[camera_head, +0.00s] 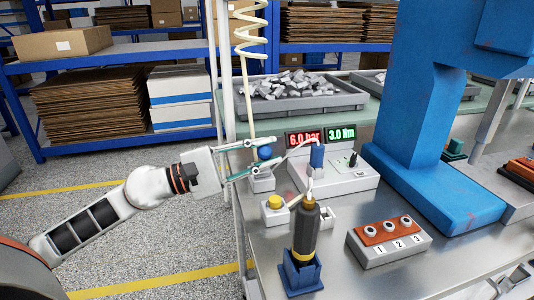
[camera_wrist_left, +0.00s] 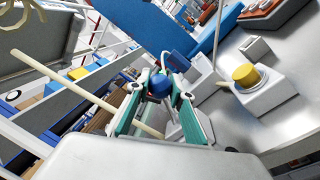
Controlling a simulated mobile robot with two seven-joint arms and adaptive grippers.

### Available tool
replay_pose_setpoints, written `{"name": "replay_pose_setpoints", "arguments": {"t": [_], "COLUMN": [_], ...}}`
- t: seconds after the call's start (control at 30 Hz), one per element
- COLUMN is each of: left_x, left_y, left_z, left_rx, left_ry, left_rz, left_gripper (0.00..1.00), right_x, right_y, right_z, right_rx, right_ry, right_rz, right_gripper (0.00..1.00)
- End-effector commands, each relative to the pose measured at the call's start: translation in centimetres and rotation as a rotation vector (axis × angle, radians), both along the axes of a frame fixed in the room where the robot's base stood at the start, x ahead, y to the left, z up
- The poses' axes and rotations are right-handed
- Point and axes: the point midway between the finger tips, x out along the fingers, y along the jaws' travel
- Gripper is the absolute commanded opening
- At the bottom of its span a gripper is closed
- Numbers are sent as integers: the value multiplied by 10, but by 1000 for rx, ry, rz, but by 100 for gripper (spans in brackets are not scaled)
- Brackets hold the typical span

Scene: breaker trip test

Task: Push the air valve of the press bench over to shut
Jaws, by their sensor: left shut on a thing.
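The air valve's lever has a blue ball knob (camera_head: 264,153) and stands on a small grey block (camera_head: 262,183) at the bench's left edge. My left gripper (camera_head: 258,155) reaches in from the left, with its teal fingers on either side of the knob. In the left wrist view the blue knob (camera_wrist_left: 160,86) sits between the fingertips, and the gripper (camera_wrist_left: 160,88) is shut on it. The fingers hide most of the lever, so its exact tilt cannot be told. My right gripper is not clearly in view.
A control box (camera_head: 343,178) behind reads 6.0 bar and 3.0 Nm. A yellow button (camera_head: 274,202) and a dark screwdriver in a blue holder (camera_head: 301,277) stand nearby. A numbered block (camera_head: 388,242) and a blue press (camera_head: 410,130) are to the right. A coiled hose (camera_head: 250,35) hangs above.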

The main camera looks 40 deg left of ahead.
Motion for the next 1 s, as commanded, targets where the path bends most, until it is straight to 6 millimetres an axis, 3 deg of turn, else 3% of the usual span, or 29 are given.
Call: {"name": "replay_pose_setpoints", "arguments": {"t": [0.27,0.3,0.37,0.77,1.0], "left_x": [0,-1,0,-2,-22], "left_y": [-1,-1,-1,1,16], "left_z": [-1,-1,-1,-1,-6], "left_rx": [3,3,3,1,-2], "left_ry": [0,0,0,1,3], "left_rz": [-2,-2,-2,0,2], "left_gripper": [0,29,40,40,40], "right_x": [0,0,0,0,0], "right_y": [0,0,0,1,0], "right_z": [0,0,0,-1,-1], "right_rx": [0,0,0,1,0], "right_ry": [0,-1,0,1,0], "right_rz": [0,0,0,2,1], "right_gripper": [40,40,40,40,40]}}
